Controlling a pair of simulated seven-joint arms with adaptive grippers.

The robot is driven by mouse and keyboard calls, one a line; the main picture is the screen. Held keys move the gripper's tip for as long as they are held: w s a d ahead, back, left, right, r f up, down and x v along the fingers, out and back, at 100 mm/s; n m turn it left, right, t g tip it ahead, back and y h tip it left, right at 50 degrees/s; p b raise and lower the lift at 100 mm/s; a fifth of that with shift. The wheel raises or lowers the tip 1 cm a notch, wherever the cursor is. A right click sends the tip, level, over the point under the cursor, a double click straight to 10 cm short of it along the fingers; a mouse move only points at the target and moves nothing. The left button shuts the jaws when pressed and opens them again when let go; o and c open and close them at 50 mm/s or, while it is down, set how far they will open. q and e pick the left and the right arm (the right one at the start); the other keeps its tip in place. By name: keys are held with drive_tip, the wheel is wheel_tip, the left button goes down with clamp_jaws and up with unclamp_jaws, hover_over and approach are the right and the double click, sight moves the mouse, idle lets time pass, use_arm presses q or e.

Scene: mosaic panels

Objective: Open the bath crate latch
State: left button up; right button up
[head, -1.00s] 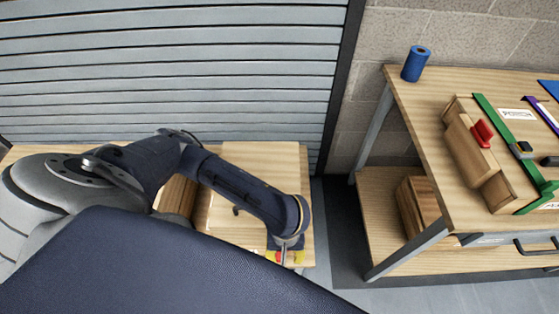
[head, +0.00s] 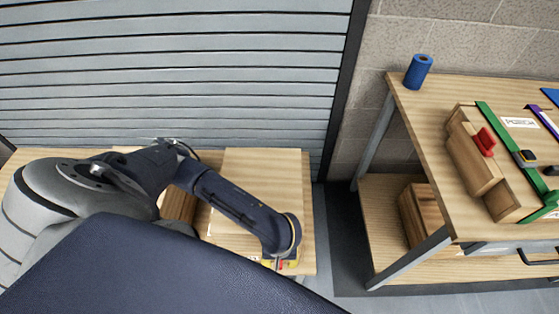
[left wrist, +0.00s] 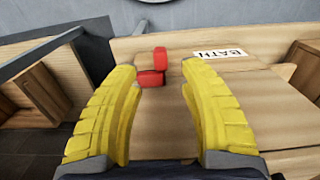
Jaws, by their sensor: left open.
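The bath crate (left wrist: 222,85) is pale wood with a white BATH label (left wrist: 221,53) in the left wrist view. In the head view its flat top (head: 262,180) shows behind my left arm. A red latch (left wrist: 151,78) in two pieces sits on the crate, left of the label. My left gripper (left wrist: 160,72) has yellow fingers and is open, with one finger on each side of the latch in the picture; I cannot tell whether they touch it. In the head view my left gripper (head: 280,264) is mostly hidden by its wrist. My right gripper is not in view.
A workbench (head: 420,130) stands at the right, with a blue roll (head: 418,72) and a wooden crate with a red latch (head: 485,142) on it. A wooden box (head: 418,212) is on its lower shelf. A slatted wall (head: 170,70) is behind.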

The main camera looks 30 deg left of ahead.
use_arm(q)
wheel_tip(320, 180, down, 7)
drive_tip(key=shift+f, duration=0.15)
idle(0.5)
clamp_jaws()
